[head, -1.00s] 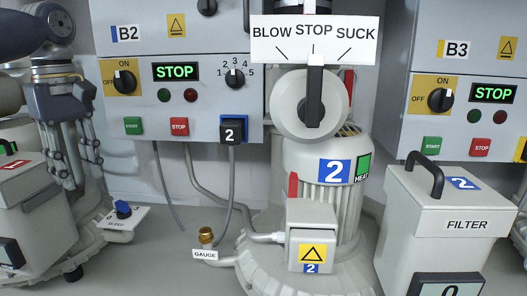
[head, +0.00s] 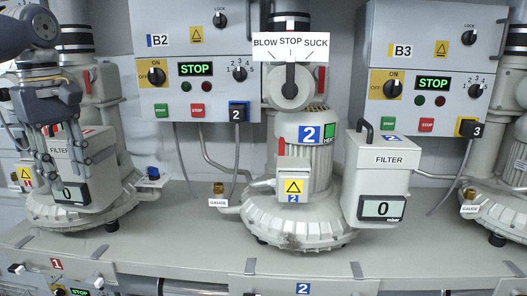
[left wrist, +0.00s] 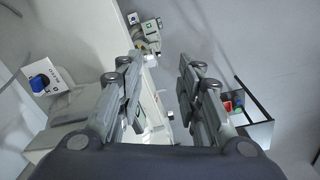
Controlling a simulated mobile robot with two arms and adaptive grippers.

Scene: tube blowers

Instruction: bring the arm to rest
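My left gripper (head: 68,155) hangs at the left of the head view with its fingers pointing down, in front of the blower unit at the far left. In the left wrist view its two fingers (left wrist: 158,100) stand well apart with nothing between them. My right gripper is in neither view.
Blower 2 (head: 300,218) stands mid-shelf; its selector lever (head: 290,80) points up at STOP. Its filter box (head: 380,170) reads 0. Control boxes B2 (head: 205,38) and B3 (head: 425,30) both show STOP. The grey shelf (head: 330,265) has a clear front strip.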

